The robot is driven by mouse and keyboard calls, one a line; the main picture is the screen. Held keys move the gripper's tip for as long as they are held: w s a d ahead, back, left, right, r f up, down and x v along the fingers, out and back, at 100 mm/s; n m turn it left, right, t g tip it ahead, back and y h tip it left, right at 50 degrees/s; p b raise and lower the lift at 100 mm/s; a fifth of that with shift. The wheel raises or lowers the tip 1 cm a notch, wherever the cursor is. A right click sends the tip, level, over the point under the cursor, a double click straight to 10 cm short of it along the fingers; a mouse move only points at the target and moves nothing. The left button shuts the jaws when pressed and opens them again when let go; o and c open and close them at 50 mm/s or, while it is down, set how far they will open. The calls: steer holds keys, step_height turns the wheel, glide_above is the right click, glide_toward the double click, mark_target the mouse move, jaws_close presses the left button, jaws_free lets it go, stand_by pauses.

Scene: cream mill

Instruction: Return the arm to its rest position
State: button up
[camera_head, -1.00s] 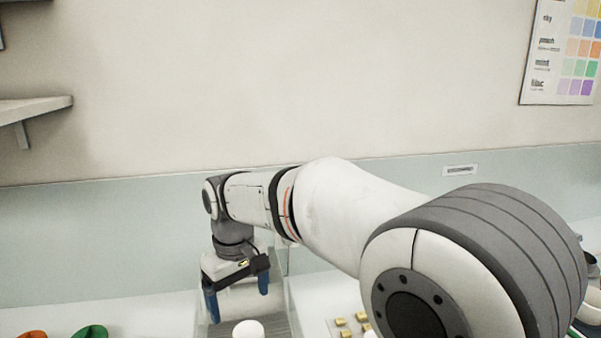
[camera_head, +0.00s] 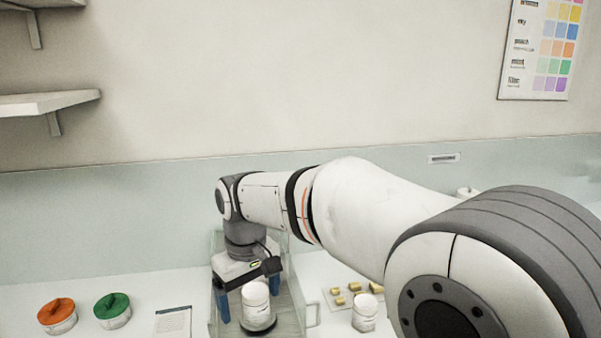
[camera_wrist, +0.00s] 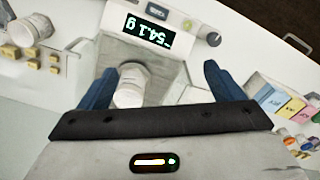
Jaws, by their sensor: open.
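My gripper (camera_head: 248,300) is at the end of my arm, over a clear-walled weighing enclosure (camera_head: 312,312), with its blue fingers pointing down. It is open; in the wrist view its fingers (camera_wrist: 160,85) are wide apart. A white lidded jar (camera_head: 256,292) stands upright on the dark round pan of the scale. In the wrist view the jar (camera_wrist: 132,82) shows between the fingers, nearer the left one, with a visible gap on the right. I cannot tell whether the left finger touches it. The scale display (camera_wrist: 147,27) reads about -54.1 g.
A tray of yellowish blocks (camera_head: 340,300) and another white jar (camera_head: 365,312) are right of the enclosure. Shelves (camera_head: 50,102) hang at the upper left.

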steer(key=s+d+f+m+t+b, duration=0.1)
steer(key=s+d+f+m+b, duration=0.3)
steer(key=d, duration=0.8)
steer(key=s+d+f+m+t+b, duration=0.1)
steer(key=s+d+f+m+b, duration=0.3)
steer(key=s+d+f, duration=0.5)
steer(key=d+f+b, duration=0.1)
steer(key=d, duration=0.2)
steer(key=shift+d+f+t, duration=0.3)
steer(key=shift+f, duration=0.1)
stand_by(0.7)
